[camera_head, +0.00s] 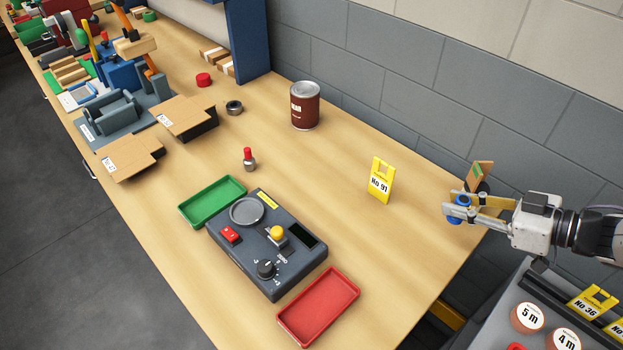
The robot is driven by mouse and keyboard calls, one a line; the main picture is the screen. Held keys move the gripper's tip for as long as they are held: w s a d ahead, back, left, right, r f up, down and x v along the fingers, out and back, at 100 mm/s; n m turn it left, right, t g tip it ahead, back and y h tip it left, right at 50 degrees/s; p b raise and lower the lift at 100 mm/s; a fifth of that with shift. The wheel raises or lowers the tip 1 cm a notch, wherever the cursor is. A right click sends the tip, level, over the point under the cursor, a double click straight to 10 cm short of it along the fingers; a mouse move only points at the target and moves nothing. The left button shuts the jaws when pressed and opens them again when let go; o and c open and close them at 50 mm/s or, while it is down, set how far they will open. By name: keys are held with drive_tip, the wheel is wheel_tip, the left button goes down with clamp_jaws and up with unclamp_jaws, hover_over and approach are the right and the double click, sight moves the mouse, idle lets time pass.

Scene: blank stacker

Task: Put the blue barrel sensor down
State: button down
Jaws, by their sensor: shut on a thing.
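The blue barrel sensor (461,203) is a small blue piece at the tip of my gripper (464,209). My gripper comes in from the right and is shut on it, over the right end of the wooden table (400,240). The fingers hide part of the sensor. I cannot tell whether it touches the table or hangs just above it. A small brown and green piece (479,176) shows just behind the fingers.
A yellow "No 91" sign (381,181) stands left of my gripper. A grey control box (267,245) sits between a green tray (213,201) and a red tray (318,307). A brown can (305,106) stands near the wall. Table around the sign is clear.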

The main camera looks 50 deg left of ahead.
drive_tip(key=s+a+n+g, duration=0.1)
drive_tip(key=s+a, duration=0.3)
drive_tip(key=a, duration=0.5)
drive_tip(key=s+a+f+n+g, duration=0.1)
drive_tip(key=s+a, duration=0.4)
drive_tip(key=a, duration=0.5)
drive_tip(key=s+a+n+g, duration=0.15)
drive_tip(key=s+a, duration=0.25)
drive_tip(key=a, duration=0.5)
drive_tip(key=w+a+r+m+t, duration=0.1)
drive_tip(key=w+a+m+t, duration=0.2)
drive_tip(key=a, duration=0.5)
drive_tip(key=shift+w+a+r+t, duration=0.2)
drive_tip(key=shift+w+a+t, duration=0.15)
drive_tip(key=shift+a, duration=0.05)
drive_tip(key=shift+m, duration=0.25)
drive_tip(key=shift+f, duration=3.15)
drive_tip(key=shift+f, duration=1.9)
